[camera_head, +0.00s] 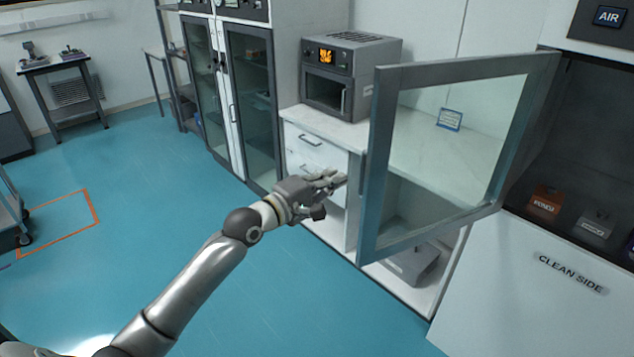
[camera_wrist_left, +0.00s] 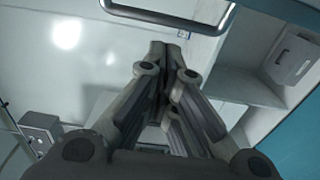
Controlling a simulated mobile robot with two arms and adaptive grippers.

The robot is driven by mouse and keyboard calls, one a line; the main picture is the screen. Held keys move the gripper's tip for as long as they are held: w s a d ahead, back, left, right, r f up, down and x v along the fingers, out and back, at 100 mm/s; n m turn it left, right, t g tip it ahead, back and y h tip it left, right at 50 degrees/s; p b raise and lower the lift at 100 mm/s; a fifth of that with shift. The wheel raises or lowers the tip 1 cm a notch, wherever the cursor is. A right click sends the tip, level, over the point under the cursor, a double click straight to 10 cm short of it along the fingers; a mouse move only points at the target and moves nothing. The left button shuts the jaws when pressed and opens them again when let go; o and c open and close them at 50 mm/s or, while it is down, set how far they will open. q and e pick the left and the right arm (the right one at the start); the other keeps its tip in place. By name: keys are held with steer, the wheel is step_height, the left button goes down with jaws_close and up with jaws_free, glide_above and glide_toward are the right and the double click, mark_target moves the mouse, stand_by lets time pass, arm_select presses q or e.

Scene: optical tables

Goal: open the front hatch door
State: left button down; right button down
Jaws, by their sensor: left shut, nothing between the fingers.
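The front hatch door (camera_head: 380,160) is a grey-framed glass panel in the head view. It stands swung wide out from the dark opening (camera_head: 585,150) of the cabinet on the right, which is marked "CLEAN SIDE". Its hinge side is at the cabinet and its free edge points left. My left gripper (camera_head: 340,181) is shut and empty, just left of the door's free edge. I cannot tell whether it touches the frame. In the left wrist view the fingers (camera_wrist_left: 172,50) are together, with a grey bar-like frame (camera_wrist_left: 170,20) beyond them. My right gripper is not in view.
A white counter (camera_head: 330,128) with an oven-like device (camera_head: 350,75) stands behind the door. Several small boxes, one orange-brown (camera_head: 543,202), sit inside the cabinet. Glass-fronted cabinets (camera_head: 250,95) stand at the back.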

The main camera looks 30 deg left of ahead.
arm_select(q)
steer(key=d+p, duration=0.2)
steer(key=d, duration=0.2)
steer(key=shift+s+p, duration=0.1)
steer(key=shift+p, duration=0.25)
